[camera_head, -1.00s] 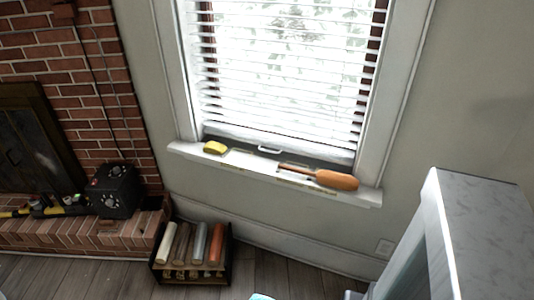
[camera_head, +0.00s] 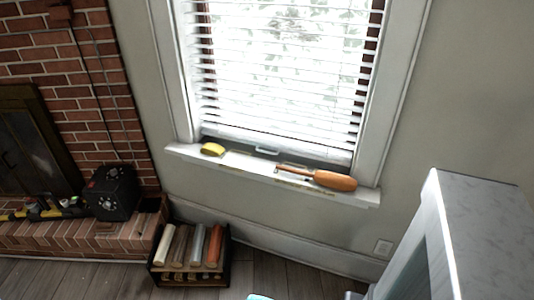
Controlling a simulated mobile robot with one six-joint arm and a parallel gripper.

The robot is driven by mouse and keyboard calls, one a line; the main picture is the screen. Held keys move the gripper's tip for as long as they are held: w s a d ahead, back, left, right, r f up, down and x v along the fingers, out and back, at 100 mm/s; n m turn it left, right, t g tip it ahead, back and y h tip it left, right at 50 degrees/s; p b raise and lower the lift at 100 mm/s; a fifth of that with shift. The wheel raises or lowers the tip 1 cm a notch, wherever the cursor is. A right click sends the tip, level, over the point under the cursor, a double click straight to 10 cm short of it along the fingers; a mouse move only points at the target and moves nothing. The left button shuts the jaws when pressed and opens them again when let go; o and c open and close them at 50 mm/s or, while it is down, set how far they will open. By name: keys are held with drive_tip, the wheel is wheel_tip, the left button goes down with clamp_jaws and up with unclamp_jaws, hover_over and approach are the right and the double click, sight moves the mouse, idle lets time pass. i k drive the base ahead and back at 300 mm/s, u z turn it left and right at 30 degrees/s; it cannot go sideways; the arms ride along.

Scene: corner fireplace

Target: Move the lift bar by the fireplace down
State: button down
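The fireplace is the brick structure (camera_head: 75,60) at the left, with a dark firebox door (camera_head: 30,140). To its right is a window with white blinds (camera_head: 285,70). A small white handle-like bar (camera_head: 266,150) shows at the bottom of the blinds, just above the sill; I cannot tell for sure that it is the lift bar. My gripper is not clearly in view; only a small light-blue edge shows at the bottom middle.
The white sill (camera_head: 240,164) holds a yellow sponge-like item (camera_head: 213,149) and an orange duster-like tool (camera_head: 335,181). A black box (camera_head: 111,192) sits on the hearth. A rack (camera_head: 188,276) of rolls stands on the floor. A white cabinet (camera_head: 480,215) fills the lower right.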

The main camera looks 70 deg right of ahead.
sight(333, 159)
drive_tip(key=u, duration=1.55)
drive_tip(key=k, duration=0.1)
drive_tip(key=z, duration=3)
drive_tip(key=k, duration=0.85)
drive_tip(key=u, duration=1.15)
drive_tip(key=i, duration=0.55)
drive_tip(key=z, duration=0.15)
